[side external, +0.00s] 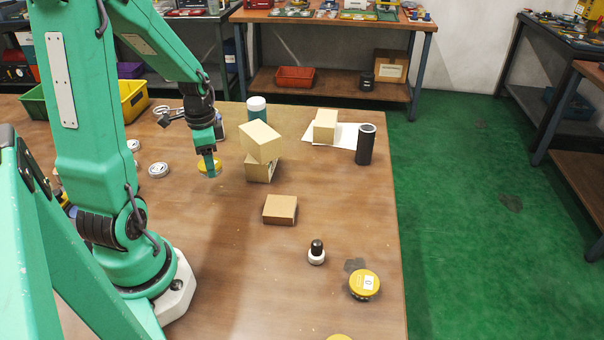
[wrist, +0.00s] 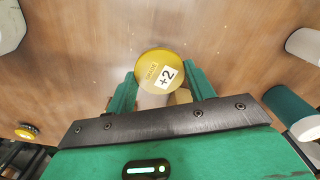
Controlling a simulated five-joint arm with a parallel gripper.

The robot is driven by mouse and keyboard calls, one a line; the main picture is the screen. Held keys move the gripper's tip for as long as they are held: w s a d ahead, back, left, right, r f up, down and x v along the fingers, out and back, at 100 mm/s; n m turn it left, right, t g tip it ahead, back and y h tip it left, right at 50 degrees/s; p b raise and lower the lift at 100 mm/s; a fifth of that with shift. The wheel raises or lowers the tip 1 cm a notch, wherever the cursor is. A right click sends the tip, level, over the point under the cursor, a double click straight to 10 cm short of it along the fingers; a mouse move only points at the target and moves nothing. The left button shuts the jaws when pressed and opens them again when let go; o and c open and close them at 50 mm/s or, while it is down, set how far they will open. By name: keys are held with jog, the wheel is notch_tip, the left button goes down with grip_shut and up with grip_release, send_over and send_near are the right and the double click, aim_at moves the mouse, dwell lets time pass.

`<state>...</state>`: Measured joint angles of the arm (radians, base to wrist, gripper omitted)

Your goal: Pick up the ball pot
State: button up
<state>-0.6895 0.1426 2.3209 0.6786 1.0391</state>
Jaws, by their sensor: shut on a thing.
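A ball pot with a yellow lid and a white "+2" label (wrist: 158,68) sits between my gripper's green fingers in the wrist view. Part of its pale body shows below the lid. My gripper (wrist: 160,88) is shut on this pot. In the side view my gripper (side external: 209,168) points down at the left middle of the table, and the yellow lid (side external: 204,167) shows behind a finger. I cannot tell whether the pot touches the table. Another yellow-lidded pot, labelled "0" (side external: 364,282), stands at the front right. A further yellow lid (side external: 339,337) is cut off at the bottom edge.
Right of my gripper, a tilted box (side external: 261,139) rests on another box (side external: 260,171). A teal jar (side external: 257,112), a black cylinder (side external: 365,145), a flat brown box (side external: 280,209) and a black-and-white stamp-like item (side external: 316,252) stand around.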

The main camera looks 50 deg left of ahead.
jog(key=w+d+r, duration=0.2)
jog(key=d+r, duration=0.2)
jog(key=d, duration=0.3)
jog(key=shift+d+r, duration=0.3)
jog(key=shift+r, duration=0.05)
dwell(0.4)
jog(key=w+d+r+n, duration=0.1)
jog(key=d, duration=0.9)
jog(key=d+r+n, duration=0.2)
jog(key=d, duration=0.8)
jog(key=shift+w+d+r, duration=0.15)
jog(key=shift+w, duration=0.2)
send_over(281, 205)
notch_tip(281, 205, down, 7)
jog(key=shift+f, duration=2.05)
